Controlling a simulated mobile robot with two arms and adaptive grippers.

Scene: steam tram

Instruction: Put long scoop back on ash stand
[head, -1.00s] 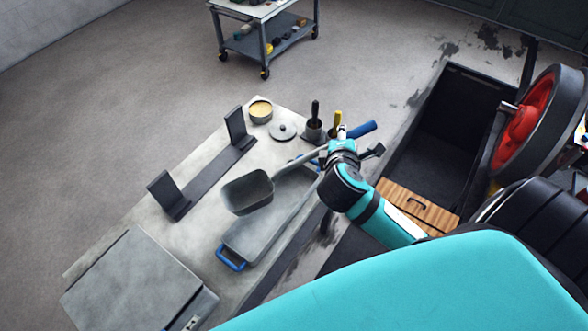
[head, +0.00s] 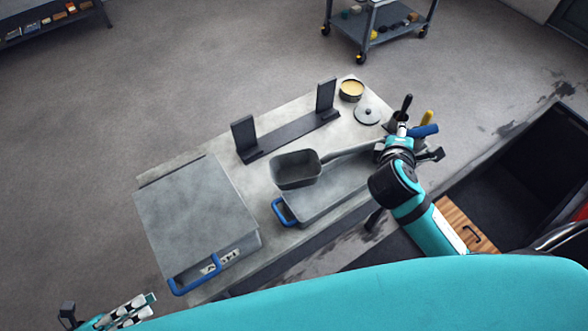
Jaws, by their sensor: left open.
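The long scoop (head: 297,169) has a deep grey pan, a grey shaft and a blue grip (head: 424,131). Its pan is over the flat grey blue-handled tray (head: 322,199); I cannot tell whether they touch. My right gripper (head: 416,139) is at the blue-grip end of the shaft, its jaws partly hidden by my wrist. I cannot tell if they are closed. A dark stand (head: 288,135) with two uprights, apparently the ash stand, lies on the bench behind the pan, empty. My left gripper (head: 130,311) is open and empty at the bottom left, away from the scoop.
A grey box (head: 195,218) with a blue handle and a partly readable label sits on the bench's left. A yellow-filled tin (head: 351,90), a round lid (head: 367,115) and upright-handled tools (head: 405,104) stand at the far right end. A wheeled cart (head: 385,30) stands beyond.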

